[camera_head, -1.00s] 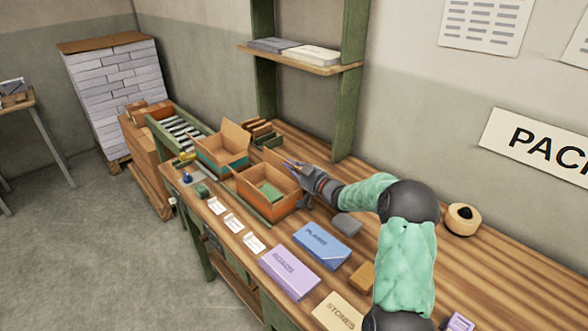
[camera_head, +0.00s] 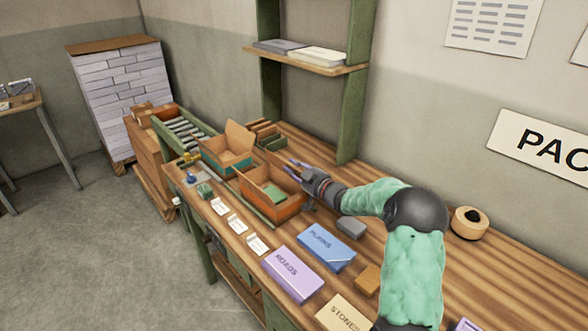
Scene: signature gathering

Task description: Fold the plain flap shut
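A brown open-topped box (camera_head: 262,206) stands on the workbench with a green item (camera_head: 275,193) inside. Behind it to the left is a second open box (camera_head: 213,164) with a teal band and a raised plain cardboard flap (camera_head: 239,138). My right gripper (camera_head: 287,167) is at the far right rim of the nearer box, its fingers pointing left over or beside that rim. I cannot tell whether it touches a flap there, and the finger gap is too small to judge. My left gripper is not in view.
Purple "ROADS" (camera_head: 293,275), blue "PLAINS" (camera_head: 327,247) and "STONES" (camera_head: 340,315) blocks lie in front of my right arm. White cards (camera_head: 238,223) line the bench's front edge. A grey block (camera_head: 351,227) and a tape roll (camera_head: 470,221) lie near my arm.

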